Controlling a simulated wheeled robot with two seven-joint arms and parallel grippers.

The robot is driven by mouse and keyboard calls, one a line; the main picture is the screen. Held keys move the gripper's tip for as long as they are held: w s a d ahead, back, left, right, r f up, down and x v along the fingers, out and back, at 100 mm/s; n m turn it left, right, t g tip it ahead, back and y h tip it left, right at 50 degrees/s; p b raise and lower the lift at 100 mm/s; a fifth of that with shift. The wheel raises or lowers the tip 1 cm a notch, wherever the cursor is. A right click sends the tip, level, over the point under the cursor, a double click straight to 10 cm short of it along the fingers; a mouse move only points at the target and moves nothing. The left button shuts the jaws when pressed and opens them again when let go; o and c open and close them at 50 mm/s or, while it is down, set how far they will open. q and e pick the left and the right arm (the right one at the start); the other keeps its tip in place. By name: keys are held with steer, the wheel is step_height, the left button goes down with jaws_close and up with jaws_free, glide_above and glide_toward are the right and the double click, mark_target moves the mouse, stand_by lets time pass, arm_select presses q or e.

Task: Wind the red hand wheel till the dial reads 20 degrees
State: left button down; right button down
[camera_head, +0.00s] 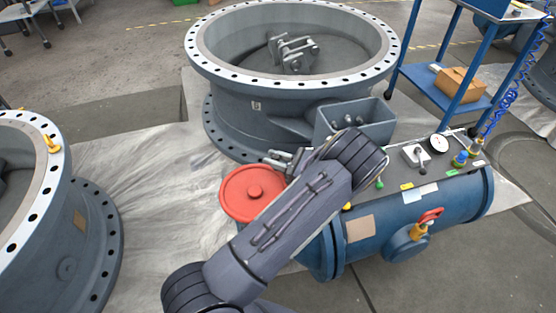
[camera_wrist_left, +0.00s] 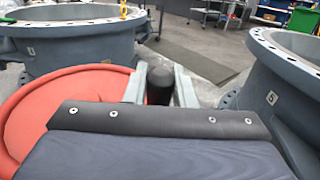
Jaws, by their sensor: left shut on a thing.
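The red hand wheel (camera_head: 240,196) lies nearly flat beside the blue cylinder, partly covered by my left arm. It also shows large at the left of the left wrist view (camera_wrist_left: 35,112). My left gripper (camera_head: 278,159) is at the wheel's far edge. In the left wrist view its fingers (camera_wrist_left: 160,88) are closed around a dark upright handle (camera_wrist_left: 160,80) beside the red rim. A round white dial (camera_head: 438,143) stands on the panel on top of the blue cylinder; its reading is too small to tell. My right gripper is out of view.
A big grey butterfly valve (camera_head: 221,82) stands behind the wheel, and another valve (camera_head: 88,230) is at the left. The blue cylinder (camera_head: 385,226) carries a small red-handled tap (camera_head: 431,215). A blue trolley (camera_head: 462,62) stands at the right. Sheeted floor (camera_head: 160,190) is clear left of the wheel.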

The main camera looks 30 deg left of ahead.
arm_select(q)
steer(key=shift+w+a+r, duration=0.1)
steer(key=shift+w, duration=0.05)
stand_by(0.3)
steer(key=c, duration=1.3)
jaws_free()
steer(key=shift+w+d, duration=0.2)
steer(key=shift+d, duration=1.1)
steer(key=shift+w+d, duration=0.2)
steer(key=shift+d, duration=1.05)
steer(key=shift+w+d, duration=0.2)
steer(key=shift+d, duration=1.1)
